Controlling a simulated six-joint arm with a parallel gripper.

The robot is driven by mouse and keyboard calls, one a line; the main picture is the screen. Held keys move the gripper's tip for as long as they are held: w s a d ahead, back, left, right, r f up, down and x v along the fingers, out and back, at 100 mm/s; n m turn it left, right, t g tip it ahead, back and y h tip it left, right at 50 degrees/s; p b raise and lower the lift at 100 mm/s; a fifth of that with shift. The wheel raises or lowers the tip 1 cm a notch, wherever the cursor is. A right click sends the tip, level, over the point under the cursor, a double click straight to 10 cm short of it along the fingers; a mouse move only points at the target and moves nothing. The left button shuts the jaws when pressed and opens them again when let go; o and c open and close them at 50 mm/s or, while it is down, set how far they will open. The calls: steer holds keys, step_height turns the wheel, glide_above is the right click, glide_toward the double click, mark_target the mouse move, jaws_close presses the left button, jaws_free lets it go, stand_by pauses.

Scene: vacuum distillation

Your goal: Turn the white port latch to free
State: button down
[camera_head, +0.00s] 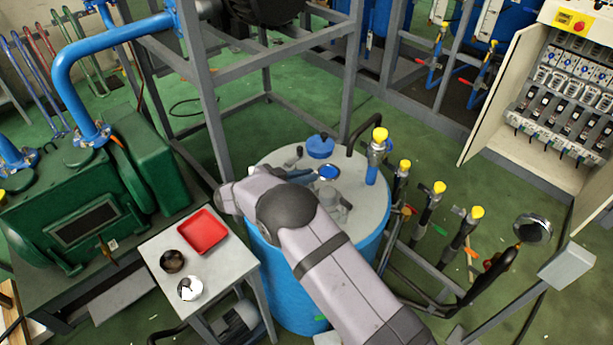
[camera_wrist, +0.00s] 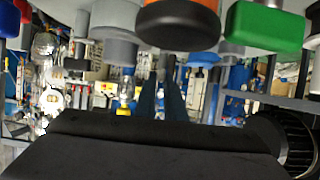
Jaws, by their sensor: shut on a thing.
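In the wrist view, the two dark fingers of my gripper (camera_wrist: 162,85) reach up close together towards the fittings at the top of the picture. They are shut on a small pale part, taken as the white port latch, mostly hidden behind a black and orange knob (camera_wrist: 178,25). Which way the latch is turned cannot be told. In the head view, my grey arm crosses in front of a blue drum (camera_head: 285,280) with a pale grey lid (camera_head: 365,190).
In the wrist view, a green block (camera_wrist: 264,27) and a grey cylinder (camera_wrist: 115,18) flank the knob. A side table (camera_head: 155,250) with a red tray (camera_head: 203,231) stands left of the drum.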

steer(key=shift+r, duration=0.15)
steer(key=c, duration=1.8)
jaws_free()
steer(key=shift+c, duration=0.2)
steer(key=b+v, duration=0.2)
steer(key=v, duration=0.5)
steer(key=shift+a, duration=0.1)
